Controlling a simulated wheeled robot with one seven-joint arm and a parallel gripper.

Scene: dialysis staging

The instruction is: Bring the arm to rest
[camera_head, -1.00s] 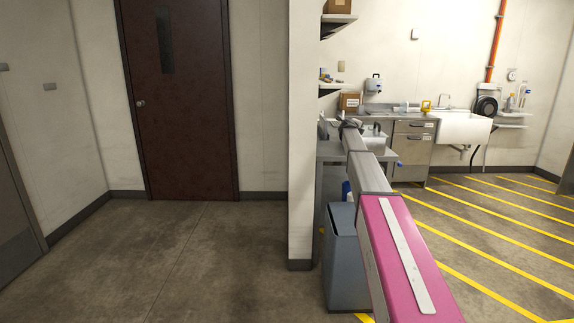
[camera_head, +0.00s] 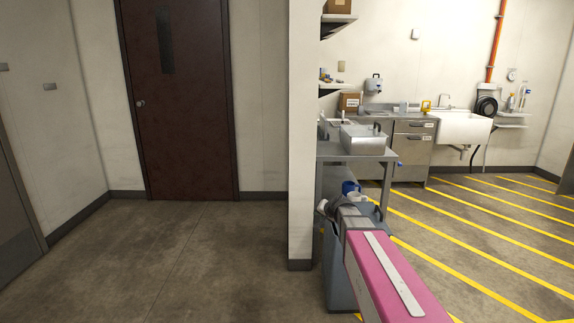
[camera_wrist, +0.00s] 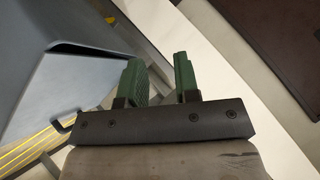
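My arm reaches forward from the lower right in the head view, over the grey-blue bin. Its end, with my gripper (camera_head: 324,207), is small there, so the fingers cannot be made out. In the wrist view my gripper (camera_wrist: 160,75) shows two green fingers apart, with nothing between them. The bin (camera_head: 338,262) stands on the floor beside the white wall end, partly hidden by my arm. It also shows in the wrist view (camera_wrist: 60,85), to the left of the fingers.
A steel table (camera_head: 334,151) with a metal box (camera_head: 366,142) stands behind the bin. The white wall end (camera_head: 301,140) is just left of my arm's end. A brown door (camera_head: 185,110) is at the back left. Floor before it is clear.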

